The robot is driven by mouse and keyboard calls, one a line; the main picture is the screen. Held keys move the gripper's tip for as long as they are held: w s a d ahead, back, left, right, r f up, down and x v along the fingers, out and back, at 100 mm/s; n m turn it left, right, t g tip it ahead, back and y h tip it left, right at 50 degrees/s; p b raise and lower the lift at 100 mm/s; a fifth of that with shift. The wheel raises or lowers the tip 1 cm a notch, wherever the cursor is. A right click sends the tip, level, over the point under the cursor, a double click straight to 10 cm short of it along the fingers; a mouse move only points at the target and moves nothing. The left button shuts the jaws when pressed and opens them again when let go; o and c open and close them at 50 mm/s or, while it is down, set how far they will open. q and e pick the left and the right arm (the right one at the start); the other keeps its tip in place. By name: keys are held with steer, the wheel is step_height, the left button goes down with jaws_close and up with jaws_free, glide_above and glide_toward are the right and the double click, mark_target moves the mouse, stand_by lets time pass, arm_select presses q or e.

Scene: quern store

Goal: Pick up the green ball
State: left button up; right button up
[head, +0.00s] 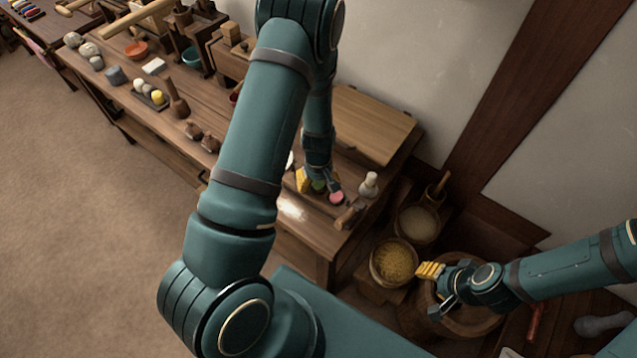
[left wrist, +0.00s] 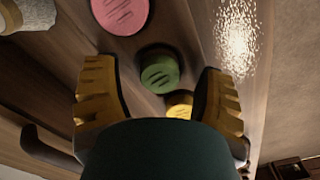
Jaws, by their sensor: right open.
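The green ball (left wrist: 160,72) shows in the left wrist view as a rounded green piece with grooves on its top, standing on the wooden bench. A small part of it shows in the head view (head: 319,186). My left gripper (head: 318,184) is over the bench end, its yellow-padded fingers apart. In the left wrist view, the green ball appears between the fingers with a gap on each side. A pink round piece (left wrist: 121,12) is beside it, and a yellow piece (left wrist: 180,106) is partly hidden by the gripper. My right gripper (head: 436,286) is open and empty at lower right.
A pale, bottle-like object (head: 369,184) stands near the bench end. A bowl of yellow grain (head: 394,263) and a pale-filled bowl (head: 418,224) are beyond it. A wooden board (head: 365,120) lies behind my left gripper. Several small objects occupy the far bench.

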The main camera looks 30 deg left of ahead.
arm_select(q)
steer(key=c, duration=0.9)
steer(key=shift+r, duration=0.1)
steer(key=shift+c, duration=0.2)
